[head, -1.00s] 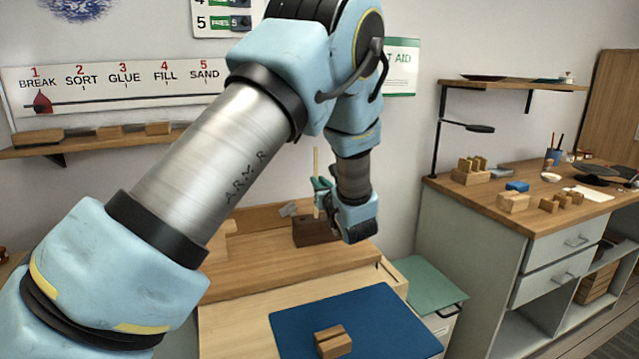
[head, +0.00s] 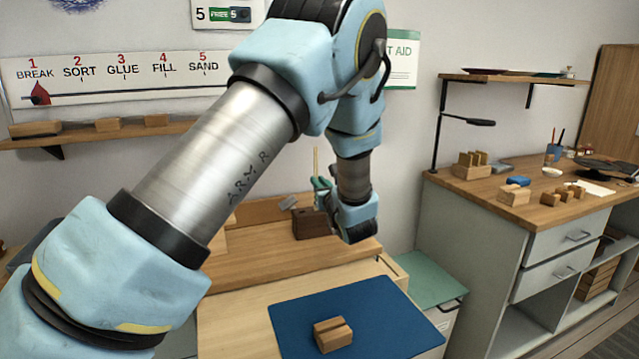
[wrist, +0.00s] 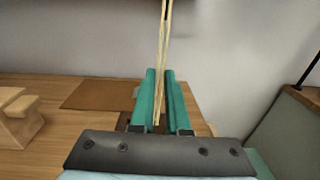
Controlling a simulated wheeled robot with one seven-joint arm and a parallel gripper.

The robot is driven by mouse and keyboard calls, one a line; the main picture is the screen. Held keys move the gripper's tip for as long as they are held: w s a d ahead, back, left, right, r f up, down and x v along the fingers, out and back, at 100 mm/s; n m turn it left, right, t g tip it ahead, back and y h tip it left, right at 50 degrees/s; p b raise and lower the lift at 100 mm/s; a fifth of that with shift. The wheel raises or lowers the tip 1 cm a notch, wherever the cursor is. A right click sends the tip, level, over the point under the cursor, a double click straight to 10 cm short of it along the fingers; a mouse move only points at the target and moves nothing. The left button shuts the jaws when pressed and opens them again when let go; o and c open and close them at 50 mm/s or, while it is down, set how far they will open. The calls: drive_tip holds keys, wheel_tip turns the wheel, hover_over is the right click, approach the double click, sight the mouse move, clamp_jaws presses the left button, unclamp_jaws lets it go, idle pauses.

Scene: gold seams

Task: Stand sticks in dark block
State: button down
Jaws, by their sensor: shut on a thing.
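My gripper (head: 322,187) is shut on a pale thin stick (head: 315,163), held upright. In the wrist view the green fingers (wrist: 162,98) close around what looks like more than one slim stick (wrist: 163,60). The dark block (head: 311,223) stands on the wooden worktop below and beside the gripper, partly hidden by it. In the wrist view only a small dark part shows under the fingers. I cannot tell whether the stick's lower end touches the block.
A light wooden block with a groove (head: 333,334) lies on the blue mat (head: 390,315) in front. A side bench (head: 500,190) with several blocks stands right. A pale wooden block (wrist: 18,120) shows left in the wrist view.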

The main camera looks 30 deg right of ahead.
idle(0.3)
drive_tip(key=c, duration=0.8)
unclamp_jaws()
drive_tip(key=s, duration=0.3)
drive_tip(key=s+a, duration=0.1)
drive_tip(key=s, duration=0.5)
drive_tip(key=shift+a+b, duration=0.3)
drive_tip(key=shift+b, duration=0.1)
wheel_tip(320, 180, up, 6)
drive_tip(key=p, duration=0.3)
idle(0.4)
